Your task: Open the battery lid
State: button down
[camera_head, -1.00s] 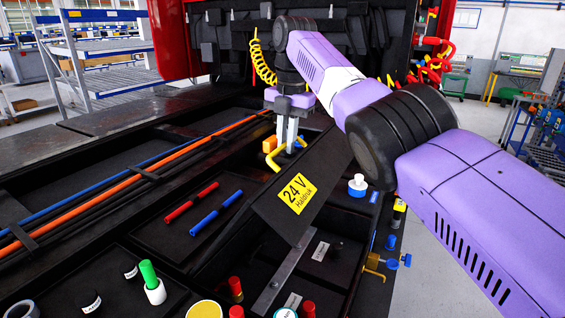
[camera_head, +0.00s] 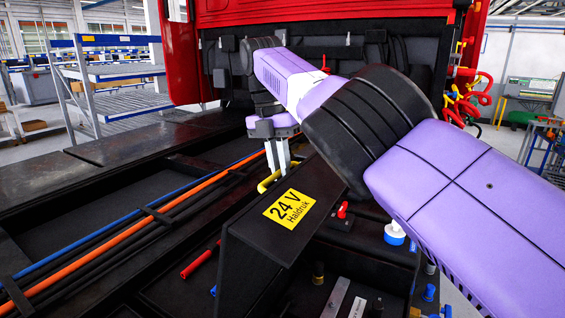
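The battery lid (camera_head: 262,220) is a black panel with a yellow "24 V" label (camera_head: 289,208). It sits slanted in the middle of the head view. A yellow handle (camera_head: 267,183) shows at its far left edge, partly hidden behind the lid. My gripper (camera_head: 278,163) is at this handle, pointing down. Its two grey fingers are close together and look shut on the handle, though the lid's edge hides part of their tips.
Orange and blue lines (camera_head: 140,228) run along the frame on the left. A red tool (camera_head: 198,262) lies left of the lid. A white-and-blue cap (camera_head: 394,233) stands on the right, below my arm. The red cab (camera_head: 270,12) stands behind.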

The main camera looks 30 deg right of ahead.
jog(key=shift+w+a, duration=0.15)
jog(key=c, duration=1.5)
grip_release()
jog(key=shift+o, duration=0.2)
jog(key=shift+r, duration=0.1)
